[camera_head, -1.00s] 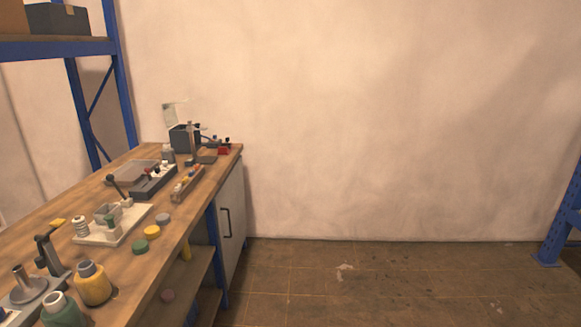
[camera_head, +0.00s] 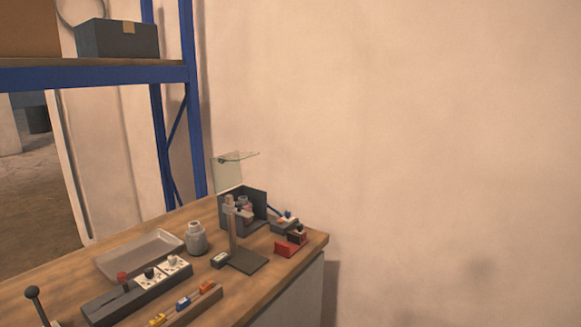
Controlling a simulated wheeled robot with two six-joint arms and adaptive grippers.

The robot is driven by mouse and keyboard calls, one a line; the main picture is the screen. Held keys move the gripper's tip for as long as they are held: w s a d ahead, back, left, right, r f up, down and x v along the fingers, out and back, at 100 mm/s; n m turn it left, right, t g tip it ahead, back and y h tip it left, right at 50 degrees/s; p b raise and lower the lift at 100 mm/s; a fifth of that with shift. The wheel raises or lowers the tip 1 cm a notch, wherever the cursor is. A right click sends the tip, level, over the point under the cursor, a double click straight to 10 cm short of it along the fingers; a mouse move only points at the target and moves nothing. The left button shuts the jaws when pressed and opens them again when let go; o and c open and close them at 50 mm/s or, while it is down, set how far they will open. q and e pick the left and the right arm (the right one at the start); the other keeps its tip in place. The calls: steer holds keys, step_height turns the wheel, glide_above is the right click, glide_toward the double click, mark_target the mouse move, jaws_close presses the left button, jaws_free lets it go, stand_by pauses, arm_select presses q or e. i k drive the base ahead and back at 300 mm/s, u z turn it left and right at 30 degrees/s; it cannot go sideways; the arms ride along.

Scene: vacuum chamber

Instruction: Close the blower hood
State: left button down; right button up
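The blower (camera_head: 262,204) looks like a dark grey box at the far right corner of the wooden workbench. Its clear hood (camera_head: 228,173) is raised, with one panel upright and another reaching out over the box. Small bottle-like items show inside the box, partly hidden by a stand in front. Neither of my grippers shows in the head view.
A stand with a dark base (camera_head: 245,261) is in front of the box. A grey jar (camera_head: 196,238), a tray (camera_head: 138,254), a socket strip (camera_head: 137,290) and red clamp parts (camera_head: 291,244) crowd the workbench (camera_head: 60,278). A blue shelf (camera_head: 95,74) rises at left.

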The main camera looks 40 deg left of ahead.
mark_target(231, 155)
steer(key=i, duration=1.15)
steer(key=u, duration=2.5)
steer(key=i, duration=0.55)
